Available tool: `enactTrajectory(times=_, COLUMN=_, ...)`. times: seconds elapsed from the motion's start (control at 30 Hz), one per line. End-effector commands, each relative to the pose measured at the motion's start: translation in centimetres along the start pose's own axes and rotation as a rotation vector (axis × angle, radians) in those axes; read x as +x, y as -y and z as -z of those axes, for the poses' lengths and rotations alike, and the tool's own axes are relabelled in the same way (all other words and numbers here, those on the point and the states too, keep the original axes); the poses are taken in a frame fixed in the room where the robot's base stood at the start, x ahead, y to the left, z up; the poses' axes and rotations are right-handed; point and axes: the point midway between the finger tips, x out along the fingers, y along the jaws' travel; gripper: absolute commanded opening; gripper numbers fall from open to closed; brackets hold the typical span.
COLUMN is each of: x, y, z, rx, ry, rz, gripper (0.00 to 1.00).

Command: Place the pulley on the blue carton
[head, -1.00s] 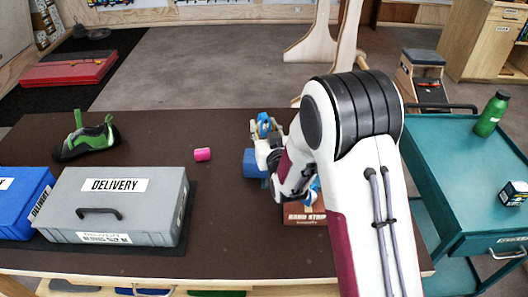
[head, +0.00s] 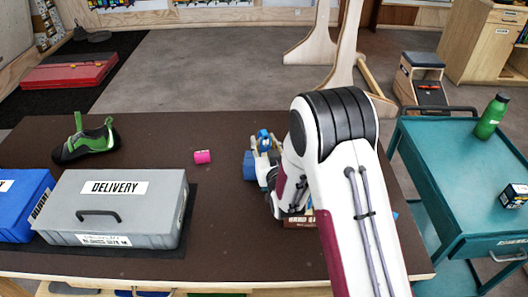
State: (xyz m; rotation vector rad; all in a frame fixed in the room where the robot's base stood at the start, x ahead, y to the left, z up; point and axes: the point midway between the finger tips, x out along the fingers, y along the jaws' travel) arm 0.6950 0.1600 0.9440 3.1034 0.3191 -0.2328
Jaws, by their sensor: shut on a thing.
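My gripper (head: 263,168) is low beside or over the carton's right side, mostly hidden behind my own arm. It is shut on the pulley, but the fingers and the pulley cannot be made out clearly. I cannot tell whether the pulley touches the carton.
A brown-orange carton (head: 300,220) stands partly behind my arm. A teal cart (head: 465,170) stands right. The table's middle is clear.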

Motion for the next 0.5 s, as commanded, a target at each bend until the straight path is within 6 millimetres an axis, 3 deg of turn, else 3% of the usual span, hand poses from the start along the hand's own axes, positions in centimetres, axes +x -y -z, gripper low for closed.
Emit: enactTrajectory(times=0.5, x=0.6, y=0.0, z=-3.8, rx=0.000, ry=0.000, rz=0.000, gripper=0.10)
